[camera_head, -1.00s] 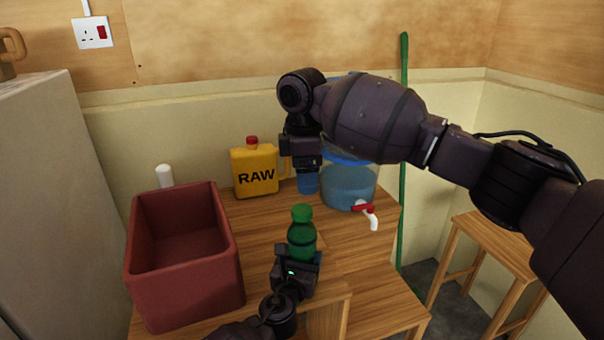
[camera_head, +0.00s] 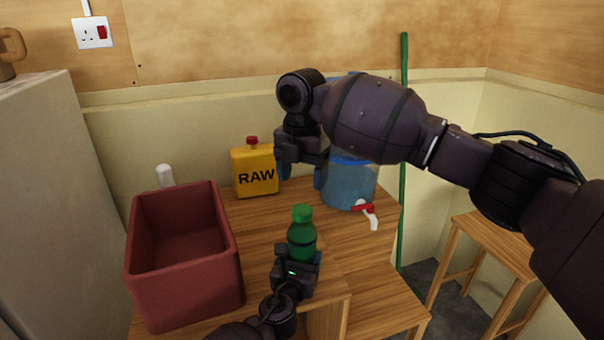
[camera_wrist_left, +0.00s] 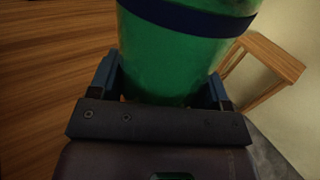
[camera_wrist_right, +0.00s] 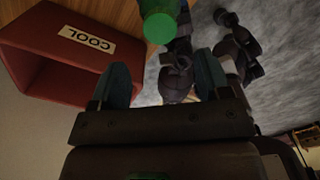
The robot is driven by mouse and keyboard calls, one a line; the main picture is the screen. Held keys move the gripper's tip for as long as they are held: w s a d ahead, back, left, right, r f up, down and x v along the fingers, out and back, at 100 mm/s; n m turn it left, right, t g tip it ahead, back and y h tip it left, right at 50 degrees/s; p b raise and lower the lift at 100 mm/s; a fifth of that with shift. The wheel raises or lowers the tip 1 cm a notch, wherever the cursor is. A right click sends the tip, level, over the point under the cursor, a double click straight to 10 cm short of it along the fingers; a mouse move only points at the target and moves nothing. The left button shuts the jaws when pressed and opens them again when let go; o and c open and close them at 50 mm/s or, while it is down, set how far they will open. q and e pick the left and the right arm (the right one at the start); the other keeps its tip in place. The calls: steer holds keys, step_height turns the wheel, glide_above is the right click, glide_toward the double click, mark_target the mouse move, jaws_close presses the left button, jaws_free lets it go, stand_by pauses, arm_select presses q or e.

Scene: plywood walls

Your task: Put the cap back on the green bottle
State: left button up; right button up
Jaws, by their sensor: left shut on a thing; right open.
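The green bottle (camera_head: 301,240) stands upright near the table's front. A lighter green cap (camera_head: 302,213) sits on its top; how tightly it is seated I cannot tell. The cap also shows from above in the right wrist view (camera_wrist_right: 159,28). My left gripper (camera_head: 298,256) is shut around the bottle's lower body; the left wrist view shows its blue fingers on both sides of the green wall (camera_wrist_left: 170,65). My right gripper (camera_head: 300,172) is open and empty, above and behind the bottle, with a gap between its fingers (camera_wrist_right: 162,75).
A dark red crate (camera_head: 190,285) stands left of the bottle. A yellow RAW can (camera_head: 254,172) and a blue water container (camera_head: 350,187) with a red tap (camera_head: 363,207) stand behind. A small wooden table (camera_head: 490,240) is at right. Tabletop (camera_head: 262,222) is bare around the bottle's back.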

mark_target(302, 209)
steer(key=shift+f, duration=0.1)
steer(key=shift+f, duration=3.9)
steer(key=shift+c, duration=0.2)
steer(key=c, duration=1)
steer(key=shift+o, duration=0.2)
